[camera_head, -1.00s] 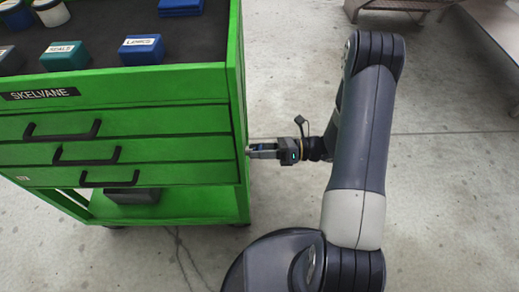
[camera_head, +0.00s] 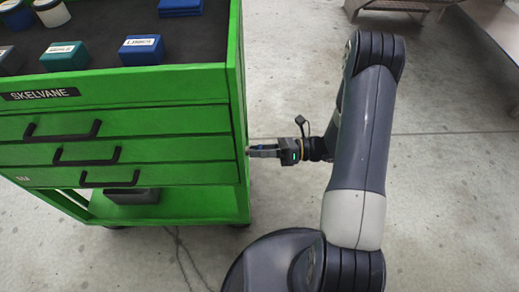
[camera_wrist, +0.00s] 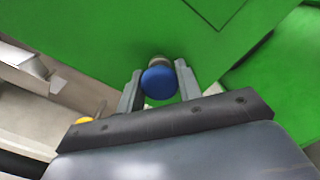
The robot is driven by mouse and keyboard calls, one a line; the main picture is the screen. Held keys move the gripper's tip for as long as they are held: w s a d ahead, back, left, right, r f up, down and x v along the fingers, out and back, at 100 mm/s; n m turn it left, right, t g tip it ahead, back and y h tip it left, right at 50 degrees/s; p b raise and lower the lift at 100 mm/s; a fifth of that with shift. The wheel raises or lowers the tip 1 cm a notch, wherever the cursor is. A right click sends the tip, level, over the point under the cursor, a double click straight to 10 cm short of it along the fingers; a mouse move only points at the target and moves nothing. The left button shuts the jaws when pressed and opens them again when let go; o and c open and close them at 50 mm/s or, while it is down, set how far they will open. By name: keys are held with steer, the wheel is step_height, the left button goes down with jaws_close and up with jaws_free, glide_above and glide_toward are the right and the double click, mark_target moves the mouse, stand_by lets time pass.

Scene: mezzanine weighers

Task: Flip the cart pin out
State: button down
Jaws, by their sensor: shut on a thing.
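The green cart (camera_head: 120,180), labelled SKELVANE, stands at the left of the head view, and its green side panel (camera_wrist: 90,35) fills the upper part of the wrist view. The cart pin shows in the wrist view as a round blue knob (camera_wrist: 158,83) on a short metal collar at that panel. My gripper (camera_head: 250,151) reaches the cart's right side. In the wrist view its two fingers (camera_wrist: 159,88) stand on either side of the blue knob, shut on it. In the head view the pin is hardly visible behind the fingertips.
The cart has three drawers with black handles (camera_head: 85,154) on its front. Several small boxes, among them a blue box (camera_head: 142,49), stand on its dark top. A metal bench (camera_head: 495,30) is at the upper right. The floor (camera_head: 450,190) right of my arm is clear.

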steer(key=shift+d, duration=1.25)
steer(key=c, duration=1)
jaws_free()
steer(key=shift+d, duration=0.15)
steer(key=shift+d, duration=0.1)
steer(key=d+p, duration=0.1)
steer(key=d, duration=0.9)
steer(key=shift+s+d, duration=0.25)
steer(key=shift+d, duration=0.05)
steer(key=shift+a, duration=0.15)
steer(key=a, duration=0.9)
steer(key=a+b, duration=0.1)
steer(key=a, duration=0.3)
steer(key=shift+w+a, duration=0.15)
steer(key=shift+w, duration=0.1)
